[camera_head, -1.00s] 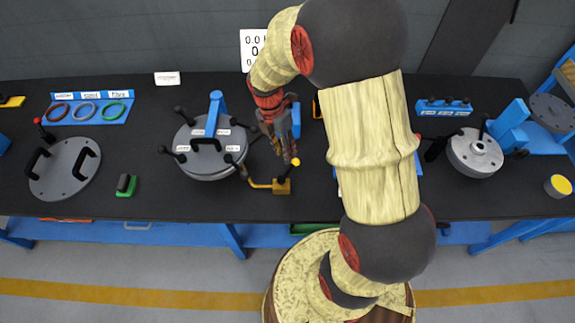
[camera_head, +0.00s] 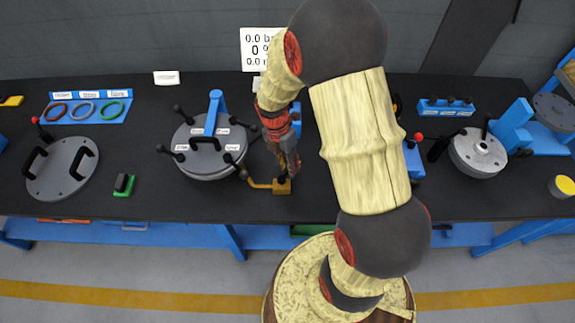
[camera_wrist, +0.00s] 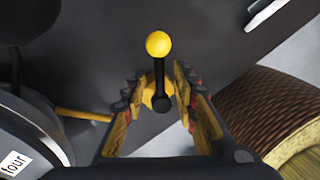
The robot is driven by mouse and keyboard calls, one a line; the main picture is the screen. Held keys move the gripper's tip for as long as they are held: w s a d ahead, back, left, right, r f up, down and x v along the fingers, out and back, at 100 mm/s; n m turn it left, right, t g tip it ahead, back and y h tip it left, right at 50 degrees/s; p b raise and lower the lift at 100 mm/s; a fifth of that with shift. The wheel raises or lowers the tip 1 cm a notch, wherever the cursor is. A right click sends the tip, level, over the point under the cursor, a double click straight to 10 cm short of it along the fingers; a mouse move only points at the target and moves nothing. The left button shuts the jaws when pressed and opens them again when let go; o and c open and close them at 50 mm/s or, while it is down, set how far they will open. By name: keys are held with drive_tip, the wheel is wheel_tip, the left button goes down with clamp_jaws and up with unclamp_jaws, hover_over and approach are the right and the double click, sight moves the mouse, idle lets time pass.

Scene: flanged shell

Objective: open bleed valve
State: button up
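The bleed valve has a brass body (camera_head: 282,186) on the bench, joined by a brass pipe (camera_head: 259,184) to the grey flanged shell (camera_head: 205,165). In the wrist view its black lever with a yellow ball tip (camera_wrist: 158,44) stands between my fingers. My gripper (camera_wrist: 159,82) is open, one finger on each side of the lever, with gaps visible on both sides. In the head view my gripper (camera_head: 290,166) is just above the valve body and hides the lever and ball.
A grey lid with two handles (camera_head: 62,168) lies at the left. A white readout sign (camera_head: 257,48) stands behind. The bench front right of the valve is clear.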

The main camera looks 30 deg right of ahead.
drive_tip(key=shift+c, duration=1.2)
clamp_jaws()
